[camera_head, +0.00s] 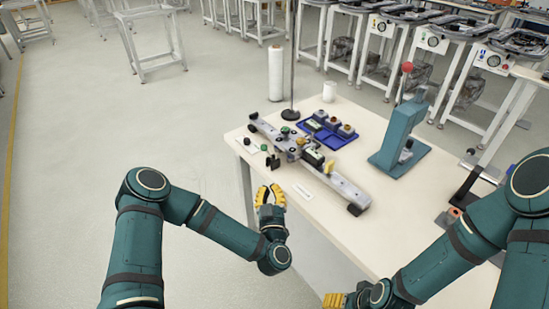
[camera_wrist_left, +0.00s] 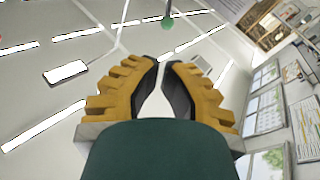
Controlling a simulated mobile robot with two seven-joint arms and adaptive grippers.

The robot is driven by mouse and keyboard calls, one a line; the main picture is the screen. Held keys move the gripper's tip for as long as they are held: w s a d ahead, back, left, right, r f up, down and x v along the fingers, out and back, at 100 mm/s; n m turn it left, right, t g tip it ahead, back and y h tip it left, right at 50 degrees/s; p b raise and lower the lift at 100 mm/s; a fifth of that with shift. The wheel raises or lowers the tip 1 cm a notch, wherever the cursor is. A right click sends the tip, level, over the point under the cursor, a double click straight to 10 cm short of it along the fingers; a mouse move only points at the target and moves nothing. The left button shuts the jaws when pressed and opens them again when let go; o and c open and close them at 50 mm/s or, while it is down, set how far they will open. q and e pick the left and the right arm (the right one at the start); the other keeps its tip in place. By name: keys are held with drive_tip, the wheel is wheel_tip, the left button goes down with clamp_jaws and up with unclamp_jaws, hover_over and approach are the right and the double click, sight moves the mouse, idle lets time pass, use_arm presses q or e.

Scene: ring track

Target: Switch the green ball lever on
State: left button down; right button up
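The green ball (camera_head: 264,147) of a lever shows at the near left side of a long grey track device (camera_head: 335,182) on the table. In the left wrist view the green ball (camera_wrist_left: 167,22) sits on a dark stem, beyond the fingertips and apart from them. My left gripper (camera_head: 269,188) is in front of the table's near left edge, nearer to me than the ball. Its yellow fingers (camera_wrist_left: 161,67) are parted by a narrow gap with nothing between them. My right gripper (camera_head: 335,300) is mostly cut off by the bottom edge, so its opening is hidden.
A blue tray (camera_head: 338,142) with small parts stands behind the device. A teal press with a red knob (camera_head: 401,135) stands to the right. A dark post (camera_head: 291,70) rises at the table's back edge. The tabletop (camera_head: 395,222) right of the device is clear.

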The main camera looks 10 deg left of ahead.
sight(266, 146)
use_arm(q)
drive_tip(key=shift+a, duration=0.1)
idle(0.3)
drive_tip(key=b+x, duration=0.2)
drive_tip(key=x, duration=1.2)
drive_tip(key=shift+a, duration=0.1)
